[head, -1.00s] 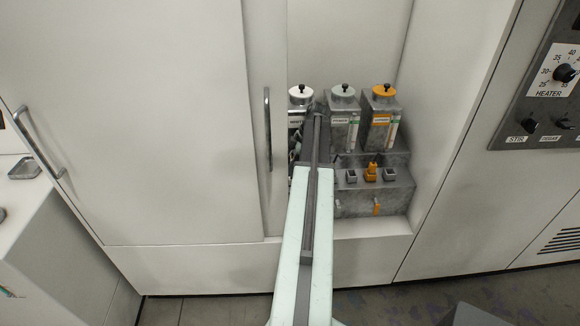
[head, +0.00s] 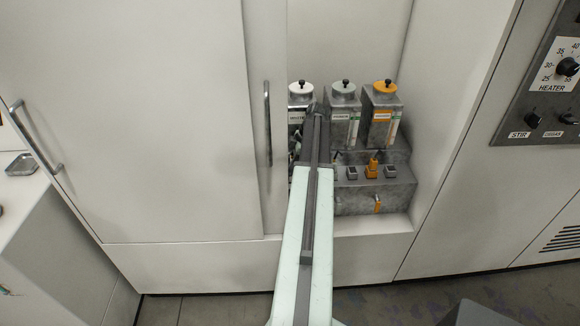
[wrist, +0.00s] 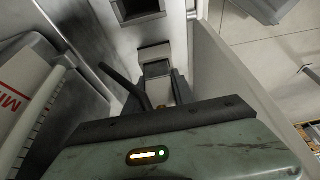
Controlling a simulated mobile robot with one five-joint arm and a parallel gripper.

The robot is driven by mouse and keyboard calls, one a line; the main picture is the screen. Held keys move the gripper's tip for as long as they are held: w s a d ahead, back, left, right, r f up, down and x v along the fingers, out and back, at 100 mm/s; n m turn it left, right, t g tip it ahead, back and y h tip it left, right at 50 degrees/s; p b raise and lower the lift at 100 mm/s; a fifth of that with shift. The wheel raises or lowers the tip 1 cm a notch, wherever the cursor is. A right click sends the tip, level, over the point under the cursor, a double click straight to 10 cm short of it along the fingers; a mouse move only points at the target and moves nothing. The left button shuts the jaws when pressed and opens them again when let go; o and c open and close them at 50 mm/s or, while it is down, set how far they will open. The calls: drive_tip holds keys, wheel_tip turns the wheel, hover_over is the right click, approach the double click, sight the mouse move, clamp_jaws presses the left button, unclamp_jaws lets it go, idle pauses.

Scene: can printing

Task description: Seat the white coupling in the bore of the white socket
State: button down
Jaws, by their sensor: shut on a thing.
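My gripper (wrist: 160,94) shows at the middle of the wrist view, its two dark fingers angled around a small thing. It is shut on what I take to be the white coupling, which is mostly hidden by the fingers and the wrist housing. Just beyond the fingertips is a pale block with a dark square opening (wrist: 157,69), perhaps the white socket; I cannot tell whether the coupling touches it. In the head view my forearm covers the gripper, the coupling and the white socket. The white-capped canister (head: 300,92) stands behind the arm, partly covered.
A grey-capped canister (head: 344,112) and an orange-capped canister (head: 382,115) stand to the right, above a grey stepped block (head: 400,196) with an orange fitting (head: 372,168). The recess wall is close on the right. A tall door handle (head: 267,124) is close on the left.

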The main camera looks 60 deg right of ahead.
drive_tip(key=c, duration=1)
unclamp_jaws()
drive_tip(key=shift+o, duration=0.2)
drive_tip(key=p+v, duration=0.7)
drive_tip(key=v, duration=0.1)
drive_tip(key=shift+f, duration=0.1)
